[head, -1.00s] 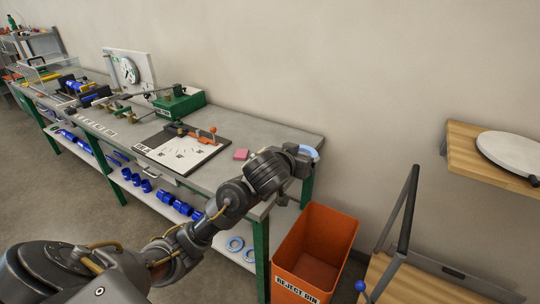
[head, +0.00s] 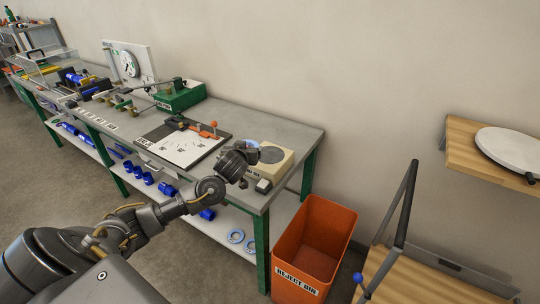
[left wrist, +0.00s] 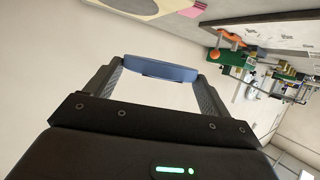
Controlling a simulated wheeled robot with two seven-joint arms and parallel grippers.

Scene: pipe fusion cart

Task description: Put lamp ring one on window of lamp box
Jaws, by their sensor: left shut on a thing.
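My left gripper (left wrist: 160,78) is shut on a blue ring (left wrist: 160,68), which spans the gap between its two fingers in the left wrist view. In the head view only a light blue edge of this ring (head: 252,143) shows past my left wrist. The lamp box (head: 284,169) is a beige box near the right end of the bench, with a dark round window (head: 272,155) on top. The held ring is to the left of the window, apart from it. My arm hides part of the box's left side. My right gripper is not in view.
A white board with an orange-handled tool (head: 185,146) lies left of the lamp box. Two more blue rings (head: 235,236) lie on the lower shelf. An orange reject bin (head: 312,245) stands beside the bench's right end. Bare bench top lies behind the box.

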